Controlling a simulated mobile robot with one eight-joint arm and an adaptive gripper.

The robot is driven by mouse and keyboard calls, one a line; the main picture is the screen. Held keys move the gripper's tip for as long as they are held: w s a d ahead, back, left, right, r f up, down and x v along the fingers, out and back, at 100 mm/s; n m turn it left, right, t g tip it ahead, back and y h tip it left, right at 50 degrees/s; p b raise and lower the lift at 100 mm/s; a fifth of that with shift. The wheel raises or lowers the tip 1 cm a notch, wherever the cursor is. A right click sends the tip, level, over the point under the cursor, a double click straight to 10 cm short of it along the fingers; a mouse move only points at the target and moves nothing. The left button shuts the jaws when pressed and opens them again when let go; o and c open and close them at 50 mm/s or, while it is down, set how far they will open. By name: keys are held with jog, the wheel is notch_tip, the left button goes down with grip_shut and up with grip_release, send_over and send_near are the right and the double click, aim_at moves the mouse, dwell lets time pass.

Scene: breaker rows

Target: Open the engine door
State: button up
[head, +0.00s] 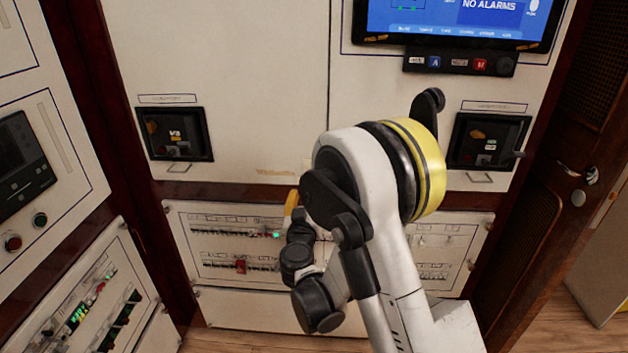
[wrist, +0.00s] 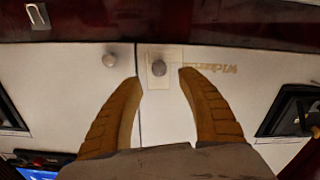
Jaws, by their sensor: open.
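Two white cabinet doors meet at a vertical seam: the left door (head: 235,70) and the right door (head: 420,105). No label that I can read says which is the engine door. The wrist view is upside down. It shows a round knob on a small square plate (wrist: 160,68) on the left door, beside faint lettering, and a second knob (wrist: 110,61) across the seam. My gripper (wrist: 159,74) is open, its yellow fingers on either side of the plated knob; contact cannot be told. In the head view one finger (head: 291,201) shows and my arm hides the knobs.
Below is a breaker panel (head: 225,262) with rows of switches. Black recessed switch units (head: 177,134) sit on both doors. A screen (head: 460,18) is above right. A wooden door with a metal handle (head: 578,172) stands at right; side panels (head: 45,170) flank the left.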

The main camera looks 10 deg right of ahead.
jog(key=b+x, duration=0.1)
jog(key=x, duration=0.6)
jog(key=shift+f+b, duration=0.1)
jog(key=shift+b, duration=0.25)
grip_shut()
